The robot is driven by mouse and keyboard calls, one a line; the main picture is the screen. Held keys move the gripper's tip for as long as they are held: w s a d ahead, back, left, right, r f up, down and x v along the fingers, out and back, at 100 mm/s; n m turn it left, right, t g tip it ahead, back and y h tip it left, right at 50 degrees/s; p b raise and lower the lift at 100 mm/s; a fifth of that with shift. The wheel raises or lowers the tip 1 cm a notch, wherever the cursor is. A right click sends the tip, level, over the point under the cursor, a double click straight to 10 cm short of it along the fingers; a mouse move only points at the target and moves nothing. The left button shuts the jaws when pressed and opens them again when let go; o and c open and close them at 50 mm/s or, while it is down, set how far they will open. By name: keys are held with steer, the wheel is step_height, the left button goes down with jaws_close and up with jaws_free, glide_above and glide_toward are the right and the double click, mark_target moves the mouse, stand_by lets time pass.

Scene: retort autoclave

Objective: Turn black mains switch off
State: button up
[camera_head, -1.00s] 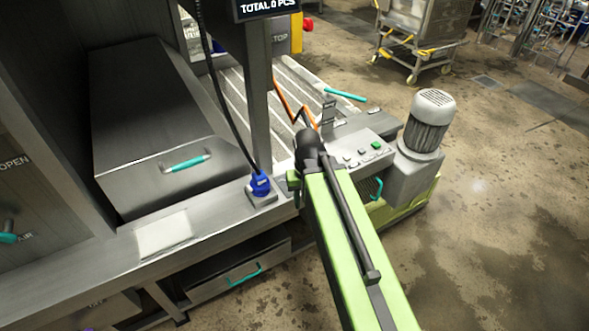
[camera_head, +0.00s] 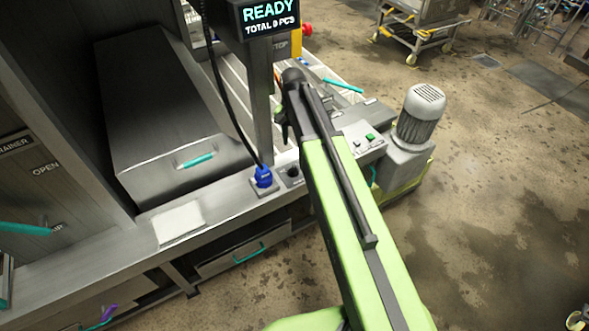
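A small black knob (camera_head: 293,172), which looks like the mains switch, sits on a grey plate on the machine's front ledge. It is just right of a blue plug (camera_head: 263,177) and left of my green arm. It is too small to tell which way it is turned. My arm reaches up from the bottom of the view, and its dark wrist end is above and beyond the knob. I see no contact with the knob.
A display reading READY (camera_head: 268,18) stands on a post (camera_head: 260,100) close left of my wrist. A black cable runs down to the blue plug. A panel with green buttons (camera_head: 370,138) and a grey motor (camera_head: 420,115) are at right. Open floor lies further right.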

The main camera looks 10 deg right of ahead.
mark_target(293, 168)
step_height(293, 168, down, 14)
steer(key=b, duration=1.3)
steer(key=shift+f, duration=0.25)
steer(key=shift+r, duration=0.1)
jaws_close()
